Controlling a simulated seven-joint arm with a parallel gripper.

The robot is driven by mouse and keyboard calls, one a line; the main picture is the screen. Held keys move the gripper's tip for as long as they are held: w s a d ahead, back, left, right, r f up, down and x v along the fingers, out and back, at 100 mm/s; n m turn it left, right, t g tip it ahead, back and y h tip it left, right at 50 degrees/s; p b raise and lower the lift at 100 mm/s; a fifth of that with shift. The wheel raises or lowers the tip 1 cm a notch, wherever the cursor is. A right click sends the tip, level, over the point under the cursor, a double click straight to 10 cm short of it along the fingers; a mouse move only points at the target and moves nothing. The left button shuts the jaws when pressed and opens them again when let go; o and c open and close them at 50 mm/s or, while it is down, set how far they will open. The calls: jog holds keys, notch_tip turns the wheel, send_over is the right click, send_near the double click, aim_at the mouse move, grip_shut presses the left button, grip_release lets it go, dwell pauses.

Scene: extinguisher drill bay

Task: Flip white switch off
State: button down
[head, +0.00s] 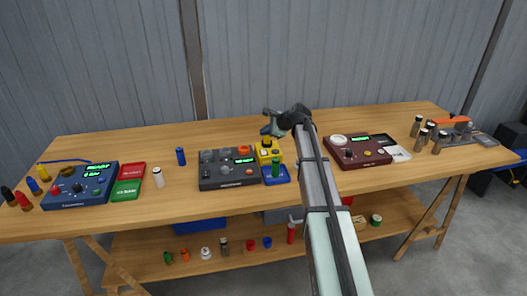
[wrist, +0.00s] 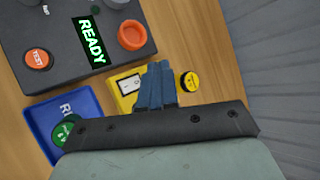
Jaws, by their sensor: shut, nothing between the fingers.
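The white switch (wrist: 131,86) is a small rocker on a yellow box (wrist: 120,102) in the wrist view. Its on or off position is too small to tell. My gripper (wrist: 155,66) is shut and empty, its dark blue fingers just right of the switch, covering part of the yellow box. Whether they touch it cannot be told. In the head view, my gripper (head: 269,122) is above the yellow box (head: 275,158) near the middle of the bench. The switch cannot be made out there.
A dark grey control unit (head: 229,169) with a green display stands left of the yellow box. A blue tray (head: 276,179) with a green-topped item is in front. A yellow round cap (wrist: 190,82) is right of my fingers. A dark red unit (head: 358,151) stands to the right.

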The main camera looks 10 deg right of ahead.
aim_at(265, 152)
jog(key=shift+w+f, duration=0.2)
jog(key=shift+f, duration=1.45)
jog(key=shift+w+f, duration=0.2)
jog(key=shift+f, duration=1.45)
jog(key=shift+f, duration=0.15)
jog(key=shift+f, duration=0.3)
jog(key=shift+w+f, duration=0.1)
jog(key=shift+f, duration=0.15)
jog(key=shift+r, duration=0.1)
dwell(0.4)
jog(key=shift+r, duration=0.65)
jog(key=shift+r, duration=0.1)
jog(key=shift+s+r, duration=0.2)
jog(key=shift+r, duration=1)
jog(key=shift+s+r, duration=0.2)
jog(key=shift+r, duration=1)
